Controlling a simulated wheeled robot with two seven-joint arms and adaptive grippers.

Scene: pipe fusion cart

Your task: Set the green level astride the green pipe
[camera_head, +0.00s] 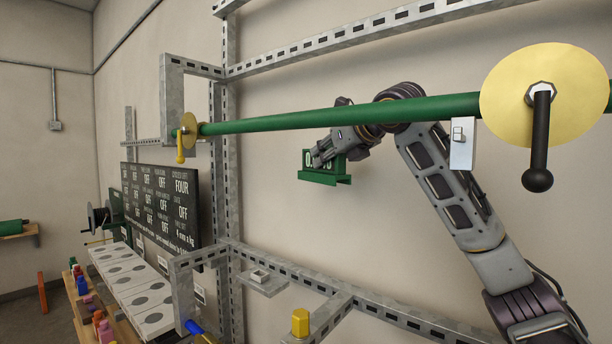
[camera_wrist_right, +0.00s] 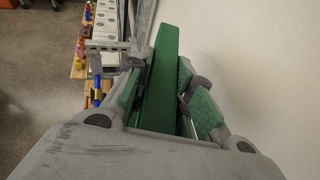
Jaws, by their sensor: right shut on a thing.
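The green pipe (camera_head: 290,121) runs across the head view between a small yellow disc on the left and a large yellow disc on the right. My right gripper (camera_head: 322,156) is shut on the green level (camera_head: 325,178), which has a dark display face and a ledge along its bottom. The level appears below the pipe in the picture, apart from it and near the wall side. In the right wrist view the level (camera_wrist_right: 161,75) stands between the fingers of the gripper (camera_wrist_right: 165,95). The fingers hide part of the display. My left gripper is not in view.
The large yellow disc (camera_head: 560,88) has a black-handled crank; the small disc (camera_head: 189,130) has a yellow handle. Slotted metal rails (camera_head: 350,36) frame the pipe. A black board (camera_head: 160,205) hangs at left.

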